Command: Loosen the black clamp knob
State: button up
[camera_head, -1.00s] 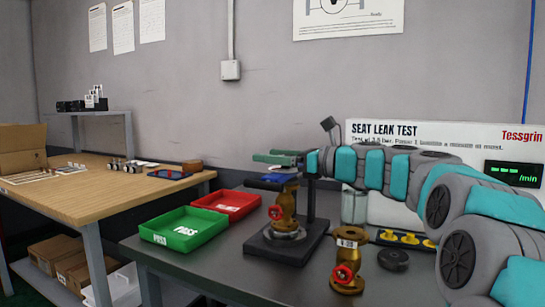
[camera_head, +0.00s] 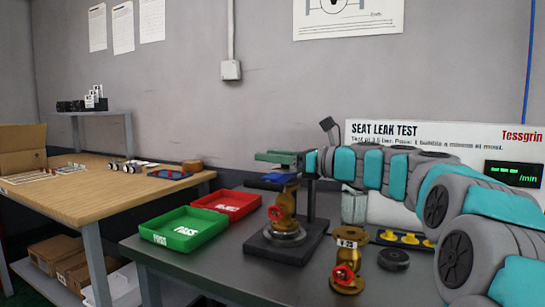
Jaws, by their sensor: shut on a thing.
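My gripper (camera_head: 275,157), with green fingers, reaches in from the right at the top of the clamp stand. It is shut at the clamp knob's place. The black clamp knob itself is hard to make out, largely hidden by the fingers and wrist. Below the fingers is a blue piece (camera_head: 277,181) at the top of the clamped valve. The brass valve (camera_head: 286,208) with a red handwheel stands upright on the stand's black base (camera_head: 262,247). The stand's dark post rises behind the valve, and its upper end is hidden by my wrist.
A second brass valve (camera_head: 347,262) and a black disc (camera_head: 393,259) stand on the grey table at the front right. A green tray (camera_head: 183,243) and a red tray (camera_head: 238,193) lie left of the stand. A clear jar (camera_head: 354,207) and yellow parts (camera_head: 410,239) are behind.

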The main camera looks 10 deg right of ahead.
jog(key=shift+a+r+n+g+y+p, duration=0.1)
jog(key=shift+r+n+g+y+p, duration=0.5)
jog(key=shift+p, duration=0.75)
grip_shut()
jog(key=shift+s+a+f+n+g+y, duration=0.1)
jog(key=shift+s+f+n+g+y, duration=0.2)
jog(key=shift+n+g, duration=0.4)
jog(key=shift+s+a+f+n+g+y, duration=0.1)
jog(key=shift+n+g+y, duration=0.35)
jog(key=shift+g, duration=0.6)
jog(key=shift+s+f+n+g+y, duration=0.2)
jog(key=shift+n+g+y, duration=0.15)
jog(key=shift+n+g, duration=0.35)
jog(key=o, duration=1.3)
grip_release()
jog(key=shift+d, duration=0.1)
